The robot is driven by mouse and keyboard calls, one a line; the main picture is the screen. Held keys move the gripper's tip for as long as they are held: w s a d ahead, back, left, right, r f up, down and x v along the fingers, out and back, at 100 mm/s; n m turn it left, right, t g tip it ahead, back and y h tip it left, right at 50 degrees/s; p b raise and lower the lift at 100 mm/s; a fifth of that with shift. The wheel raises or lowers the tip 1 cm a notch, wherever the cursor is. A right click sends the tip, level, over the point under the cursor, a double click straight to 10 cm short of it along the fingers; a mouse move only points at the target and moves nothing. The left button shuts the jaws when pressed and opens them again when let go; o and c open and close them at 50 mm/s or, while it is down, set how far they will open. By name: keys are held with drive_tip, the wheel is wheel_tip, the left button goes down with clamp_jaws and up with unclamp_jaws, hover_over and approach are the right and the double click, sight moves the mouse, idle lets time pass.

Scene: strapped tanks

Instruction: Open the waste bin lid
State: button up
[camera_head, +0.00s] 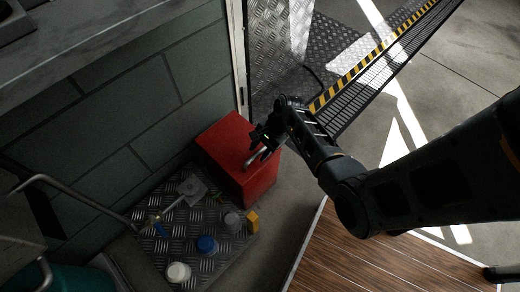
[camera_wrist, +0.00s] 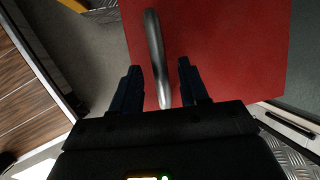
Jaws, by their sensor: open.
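The waste bin (camera_head: 222,143) is a red box against the tiled wall, and its flat top looks closed. A silver bar handle (camera_head: 256,158) sits on its top; the handle (camera_wrist: 155,45) also shows against the red surface in the wrist view. My gripper (camera_head: 264,143) is over the right part of the bin, close to the handle. In the wrist view its two dark fingers (camera_wrist: 161,80) are apart, with part of the handle showing between them. I cannot tell whether they touch the handle. The gripper body hides the nearest part of the bin.
A diamond-plate surface (camera_head: 215,262) left of the bin holds a blue-capped jar (camera_head: 207,245), a white-capped jar (camera_head: 178,271) and a yellow block (camera_head: 253,222). A wooden surface (camera_head: 375,265) lies at lower right. A yellow-black striped edge (camera_head: 370,62) runs behind my arm.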

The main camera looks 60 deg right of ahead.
drive_tip(key=shift+c, duration=0.2)
clamp_jaws()
drive_tip(key=shift+r, duration=0.1)
